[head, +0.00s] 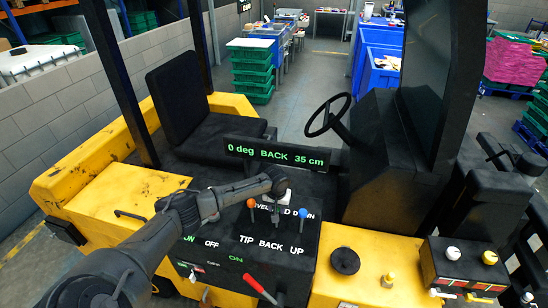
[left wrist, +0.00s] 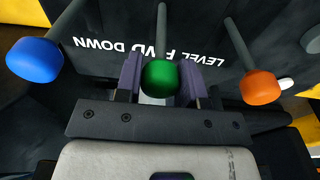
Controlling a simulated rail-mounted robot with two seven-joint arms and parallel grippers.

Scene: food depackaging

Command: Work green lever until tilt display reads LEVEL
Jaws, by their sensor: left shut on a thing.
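The display (head: 274,154) shows green text reading "0 deg BACK 35 cm". My left gripper (head: 277,190) reaches in from the left over the lever panel (head: 245,232). In the left wrist view, the green lever's round knob (left wrist: 161,78) sits between the purple fingers of my left gripper (left wrist: 160,72), which is shut on it. The gripper hides the green knob in the head view. The blue-knobbed lever (head: 303,212) and orange-knobbed lever (head: 251,203) stand on either side. My right gripper is not in view.
A red-handled lever (head: 262,289) sits at the panel's front edge. The steering wheel (head: 328,115) and seat (head: 185,95) are behind the panel. A black round knob (head: 345,261) and a yellow knob (head: 387,280) are on the yellow body to the right.

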